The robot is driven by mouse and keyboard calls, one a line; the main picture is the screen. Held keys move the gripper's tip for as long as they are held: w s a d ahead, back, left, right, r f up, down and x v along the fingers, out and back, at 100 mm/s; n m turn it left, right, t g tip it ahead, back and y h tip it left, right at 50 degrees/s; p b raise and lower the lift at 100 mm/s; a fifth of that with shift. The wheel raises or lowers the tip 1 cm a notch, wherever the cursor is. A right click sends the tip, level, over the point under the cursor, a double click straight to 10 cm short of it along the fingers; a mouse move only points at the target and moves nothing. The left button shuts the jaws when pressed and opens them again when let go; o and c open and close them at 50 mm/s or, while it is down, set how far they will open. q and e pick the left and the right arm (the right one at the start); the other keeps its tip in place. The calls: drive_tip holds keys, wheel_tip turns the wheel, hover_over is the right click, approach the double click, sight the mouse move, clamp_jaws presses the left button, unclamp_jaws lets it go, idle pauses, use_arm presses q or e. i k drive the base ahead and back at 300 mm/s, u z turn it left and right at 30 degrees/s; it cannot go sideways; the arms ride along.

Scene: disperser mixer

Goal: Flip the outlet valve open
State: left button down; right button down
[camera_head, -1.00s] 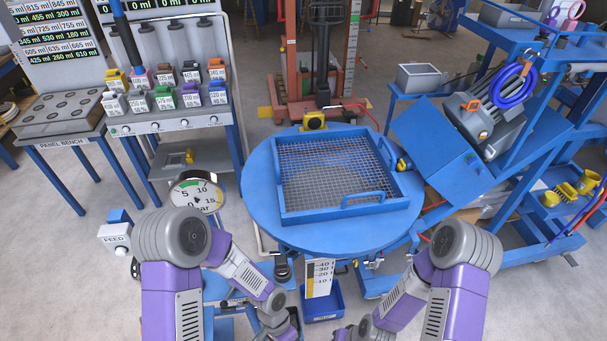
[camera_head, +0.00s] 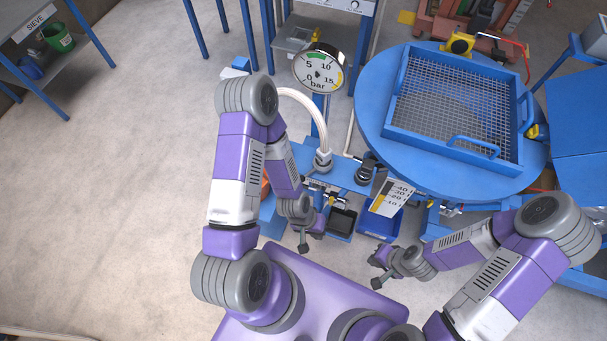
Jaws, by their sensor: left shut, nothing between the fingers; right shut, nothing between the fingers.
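Small metal valve fittings (camera_head: 449,209) show under the right front edge of the round blue vessel top (camera_head: 370,120). More small fittings sit by the blue frame below the white hose, partly behind my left arm. I cannot tell for sure which is the outlet valve, nor its handle position. My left gripper (camera_head: 304,246) is shut and empty, pointing down in front of the blue frame. My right gripper (camera_head: 378,283) is shut and empty, lower in the picture and to the right, apart from the vessel and its fittings.
A pressure gauge (camera_head: 318,71) stands left of the vessel, with a white hose (camera_head: 312,104) below it. A mesh sieve frame (camera_head: 403,130) lies on the vessel top. A blue bin (camera_head: 380,224) and a dark tray (camera_head: 342,222) sit below. The floor at left is clear.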

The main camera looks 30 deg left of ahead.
sight(306, 187)
drive_tip(key=k, duration=0.4)
drive_tip(key=u, duration=0.75)
drive_tip(key=i, duration=0.5)
drive_tip(key=z, duration=0.05)
